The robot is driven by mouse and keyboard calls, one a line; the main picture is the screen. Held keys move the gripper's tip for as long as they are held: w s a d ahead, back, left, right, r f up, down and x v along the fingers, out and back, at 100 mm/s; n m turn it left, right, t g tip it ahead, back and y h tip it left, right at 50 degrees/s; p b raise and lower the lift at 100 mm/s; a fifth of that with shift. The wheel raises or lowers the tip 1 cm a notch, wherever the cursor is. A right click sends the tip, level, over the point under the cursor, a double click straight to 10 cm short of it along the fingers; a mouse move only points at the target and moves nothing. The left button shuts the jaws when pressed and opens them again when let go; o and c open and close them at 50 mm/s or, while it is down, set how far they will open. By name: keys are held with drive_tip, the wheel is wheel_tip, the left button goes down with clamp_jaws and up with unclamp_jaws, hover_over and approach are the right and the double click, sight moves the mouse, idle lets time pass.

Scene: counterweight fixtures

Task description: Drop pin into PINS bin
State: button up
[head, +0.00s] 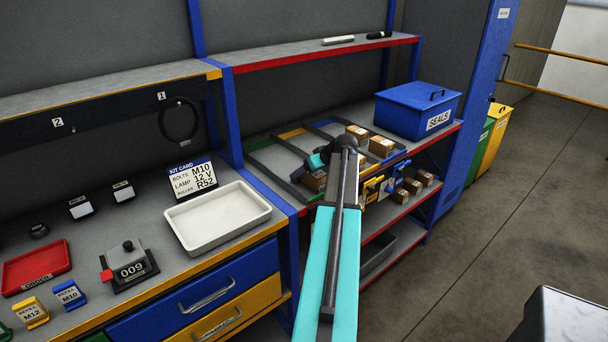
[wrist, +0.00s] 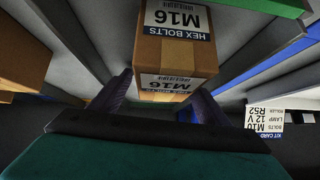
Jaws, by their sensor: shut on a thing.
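My gripper (wrist: 160,98) is shut on a cardboard box (wrist: 175,50) marked HEX BOLTS M16, with one dark finger on each side of it. In the head view my gripper (head: 316,162) is over the left part of the divided shelf, partly hidden by my arm. A brown box (head: 314,182) shows just below it there. I cannot tell whether the box touches the shelf. I can make out no pin and no bin marked PINS in either view.
More boxes (head: 381,147) sit in the shelf lanes, near a blue SEALS bin (head: 415,110). A white tray (head: 218,216), a kit card (head: 193,179) and a red tray (head: 35,267) stand on the left bench. Open floor lies to the right.

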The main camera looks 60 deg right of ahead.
drive_tip(key=shift+r, duration=0.1)
wheel_tip(320, 180, up, 10)
drive_tip(key=b, duration=0.2)
drive_tip(key=shift+b, duration=0.4)
drive_tip(key=shift+s, duration=0.1)
idle(0.7)
